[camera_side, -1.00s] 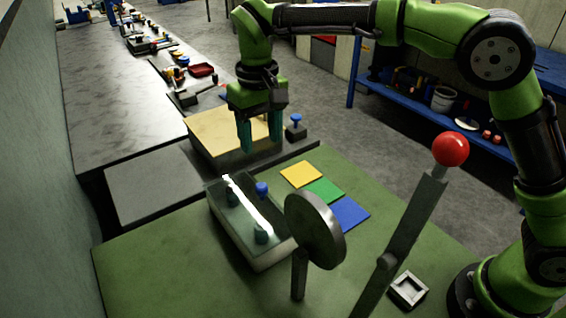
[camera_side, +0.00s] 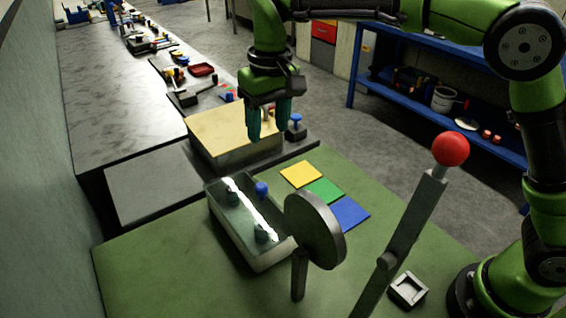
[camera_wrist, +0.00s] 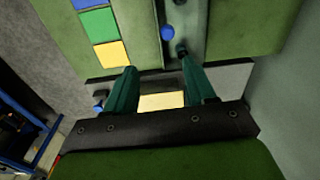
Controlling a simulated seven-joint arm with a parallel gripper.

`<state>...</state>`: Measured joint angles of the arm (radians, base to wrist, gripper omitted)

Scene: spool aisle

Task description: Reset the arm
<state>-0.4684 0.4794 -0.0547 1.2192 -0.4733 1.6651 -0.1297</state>
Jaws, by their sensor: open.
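My gripper (camera_side: 269,122) hangs fingers-down in the side view, with its two teal fingers apart and nothing between them. It is above the right part of the tan-topped block (camera_side: 222,130). In the wrist view my gripper (camera_wrist: 158,92) also shows spread fingers, with a pale patch of the block seen between them. The arm that carries it is green and black and reaches in from the right.
A glass-like case (camera_side: 262,257) with blue and dark knobs stands on the green table. Beside it are yellow (camera_side: 301,174), green (camera_side: 324,191) and blue (camera_side: 349,214) squares, a round disc (camera_side: 314,228) on a post, and a red-balled lever (camera_side: 450,149). A blue-knobbed peg (camera_side: 296,127) stands near my gripper.

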